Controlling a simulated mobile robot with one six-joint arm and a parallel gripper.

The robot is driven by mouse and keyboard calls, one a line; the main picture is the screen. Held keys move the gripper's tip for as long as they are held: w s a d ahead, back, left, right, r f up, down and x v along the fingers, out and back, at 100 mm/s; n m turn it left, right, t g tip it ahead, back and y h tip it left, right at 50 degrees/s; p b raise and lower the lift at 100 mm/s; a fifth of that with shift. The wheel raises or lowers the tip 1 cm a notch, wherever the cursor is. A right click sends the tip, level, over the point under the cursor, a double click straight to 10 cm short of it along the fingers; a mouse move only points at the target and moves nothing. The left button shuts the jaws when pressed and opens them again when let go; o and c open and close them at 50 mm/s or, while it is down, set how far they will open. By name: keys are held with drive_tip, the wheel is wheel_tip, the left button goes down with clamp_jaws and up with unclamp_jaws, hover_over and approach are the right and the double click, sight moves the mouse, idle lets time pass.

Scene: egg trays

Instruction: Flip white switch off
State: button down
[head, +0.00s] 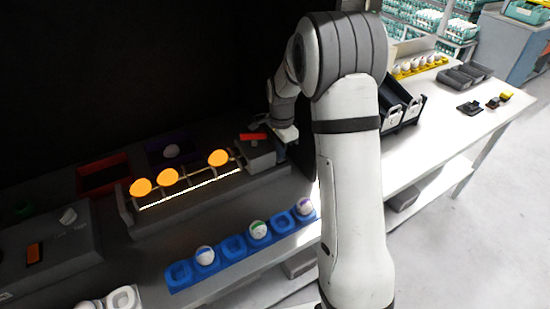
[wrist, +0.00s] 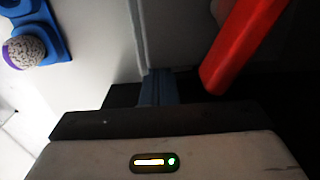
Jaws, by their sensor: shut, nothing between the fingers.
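A white switch (head: 68,215) stands on the grey box at the far left in the head view. Its exact position, on or off, is too small to tell. My gripper (wrist: 158,88) is shut and empty in the wrist view. In the head view its end is mostly hidden behind my arm's wrist, close to a red lever (head: 253,137) on a grey housing. The red lever (wrist: 240,45) also shows large in the wrist view, just right of the fingers, with a small gap visible. My gripper is far from the white switch.
Several orange-glowing eggs (head: 168,176) sit on a lit rack in front of the housing. A blue tray (head: 233,248) with several eggs lies nearer. An orange switch (head: 33,253) is on the left box. Black bins (head: 402,108) stand right of my arm.

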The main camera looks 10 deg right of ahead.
drive_tip(key=shift+f+b, duration=0.45)
drive_tip(key=shift+f, duration=0.3)
drive_tip(key=shift+r, duration=0.1)
drive_tip(key=shift+r+p, duration=2.2)
drive_tip(key=shift+r, duration=1.25)
drive_tip(key=s+r+n+t, duration=0.2)
drive_tip(key=s+r+n, duration=0.5)
drive_tip(key=s+r, duration=0.5)
drive_tip(key=s+a+r+n+t, duration=0.1)
drive_tip(key=s+n, duration=0.6)
drive_tip(key=s, duration=0.9)
drive_tip(key=shift+s+r, duration=0.2)
drive_tip(key=shift+s, duration=0.05)
